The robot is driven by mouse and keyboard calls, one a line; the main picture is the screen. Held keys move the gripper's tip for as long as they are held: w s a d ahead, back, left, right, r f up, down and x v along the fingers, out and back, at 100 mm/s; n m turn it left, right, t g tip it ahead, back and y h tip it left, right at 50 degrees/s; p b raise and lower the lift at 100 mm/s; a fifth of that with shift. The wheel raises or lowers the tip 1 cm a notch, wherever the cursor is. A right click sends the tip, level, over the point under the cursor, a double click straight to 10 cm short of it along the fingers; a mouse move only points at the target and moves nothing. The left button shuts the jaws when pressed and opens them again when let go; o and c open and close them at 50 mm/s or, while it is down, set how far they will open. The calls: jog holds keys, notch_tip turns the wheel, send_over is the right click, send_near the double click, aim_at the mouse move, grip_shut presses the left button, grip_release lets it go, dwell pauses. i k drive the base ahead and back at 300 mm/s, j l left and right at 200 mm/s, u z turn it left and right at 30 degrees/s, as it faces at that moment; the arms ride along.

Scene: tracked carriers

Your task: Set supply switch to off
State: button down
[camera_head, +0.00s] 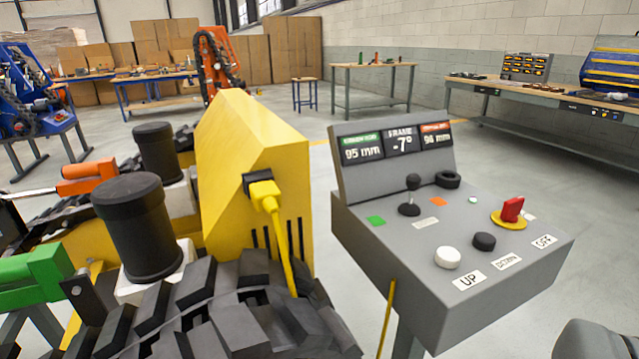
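The supply switch is most likely the red rotary handle (511,209) on a yellow disc (509,222), on the right part of a grey control console (440,285). The handle stands up from the disc; I cannot tell which setting it points to. Small pale labels lie beside the disc, too small to read. My gripper is not recognisable in this view.
The console also bears a white button (448,257) by "UP", a black button (484,241) by "DOWN", a black joystick (411,195) and a display (401,143). A yellow tracked carrier (235,165) with a plugged-in yellow cable (272,215) stands left. Floor behind is open.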

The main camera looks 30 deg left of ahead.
aim_at(511, 209)
jog(key=u, duration=2.75)
jog(key=z, duration=0.9)
jog(key=k+j+z, duration=0.1)
jog(key=z, duration=0.3)
jog(key=k+z, duration=0.1)
jog(key=z, duration=0.25)
jog(key=k+j+z, duration=0.1)
jog(key=z, duration=0.3)
jog(key=k+z, duration=0.15)
jog(key=z, duration=0.25)
jog(key=k, duration=0.1)
